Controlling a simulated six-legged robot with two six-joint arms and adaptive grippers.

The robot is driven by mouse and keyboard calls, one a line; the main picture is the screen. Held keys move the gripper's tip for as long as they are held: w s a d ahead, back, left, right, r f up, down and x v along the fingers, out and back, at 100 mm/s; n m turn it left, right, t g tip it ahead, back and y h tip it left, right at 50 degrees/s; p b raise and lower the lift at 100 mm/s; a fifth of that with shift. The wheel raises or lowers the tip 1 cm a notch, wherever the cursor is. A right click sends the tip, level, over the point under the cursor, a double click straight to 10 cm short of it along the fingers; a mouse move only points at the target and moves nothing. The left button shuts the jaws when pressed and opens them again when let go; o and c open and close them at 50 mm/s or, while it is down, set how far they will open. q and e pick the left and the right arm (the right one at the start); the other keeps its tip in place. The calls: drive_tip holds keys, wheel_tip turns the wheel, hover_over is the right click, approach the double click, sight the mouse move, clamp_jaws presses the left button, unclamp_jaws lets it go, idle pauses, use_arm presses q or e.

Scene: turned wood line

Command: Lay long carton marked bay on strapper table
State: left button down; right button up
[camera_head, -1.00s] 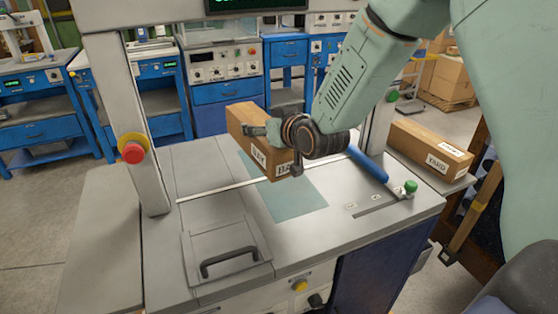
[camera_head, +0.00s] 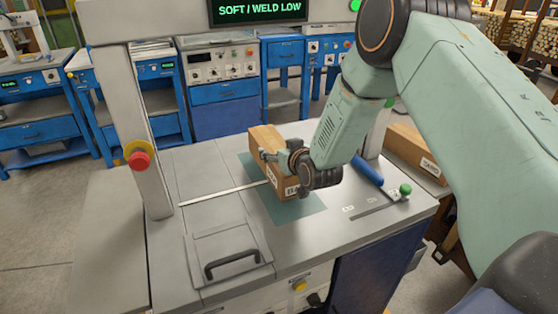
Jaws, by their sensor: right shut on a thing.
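The long brown carton (camera_head: 264,137) with white labels, one partly readable as "BA", is over the green mat (camera_head: 293,209) on the strapper table (camera_head: 218,167). My right gripper (camera_head: 271,157) is shut on the carton, with its arm coming in from the upper right. The gripper and wrist hide part of the carton's right side. The carton appears at or very near the mat; I cannot tell whether its underside touches. My left gripper is not in view.
Another carton (camera_head: 413,151) marked "YARD" lies at the right, partly behind my arm. The strapper's upright with a red button (camera_head: 139,161) stands at the left. A blue roller (camera_head: 367,172) and green knob (camera_head: 405,189) are at the right. A black handle (camera_head: 231,262) is in front.

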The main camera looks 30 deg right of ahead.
drive_tip(key=f, duration=0.3)
drive_tip(key=shift+s+d, duration=0.1)
drive_tip(key=shift+d, duration=0.1)
drive_tip(key=shift+a, duration=0.1)
drive_tip(key=shift+f+b, duration=0.1)
drive_tip(key=shift+b, duration=0.2)
drive_tip(key=o, duration=1.6)
drive_tip(key=shift+c, duration=0.2)
drive_tip(key=shift+o, duration=0.6)
drive_tip(key=shift+f, duration=0.1)
drive_tip(key=shift+r, duration=0.3)
drive_tip(key=p+v, duration=0.1)
drive_tip(key=v, duration=1.1)
drive_tip(key=shift+p, duration=0.4)
drive_tip(key=shift+f, duration=0.15)
